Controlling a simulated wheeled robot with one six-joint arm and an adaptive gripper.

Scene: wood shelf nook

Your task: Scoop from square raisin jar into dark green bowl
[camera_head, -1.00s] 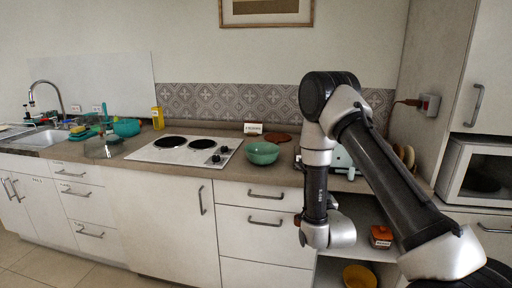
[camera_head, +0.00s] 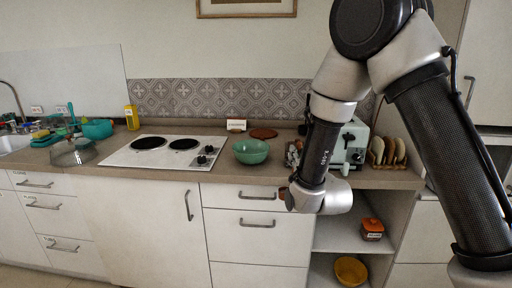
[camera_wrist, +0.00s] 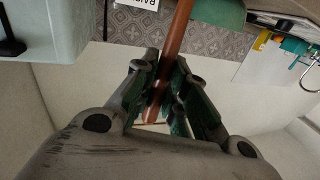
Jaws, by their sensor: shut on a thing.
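My gripper (camera_wrist: 168,88) is shut on a brown wooden handle (camera_wrist: 178,35) in the wrist view. The handle runs up out of the picture, so its far end is hidden. In the head view my wrist hides most of the gripper, at the counter's front edge. A green bowl (camera_head: 251,152) stands upright on the counter, left of my wrist and apart from it. Part of a green surface, likely this bowl (camera_wrist: 218,12), shows at the top of the wrist view. I cannot pick out a square raisin jar for sure; some items behind my forearm are partly hidden.
A pale toaster (camera_head: 349,145) and a rack of brown slices (camera_head: 388,152) stand right of my forearm. A white cooktop (camera_head: 165,152) lies left of the bowl. A small orange box (camera_head: 372,229) and a yellow bowl (camera_head: 350,271) sit on open shelves below.

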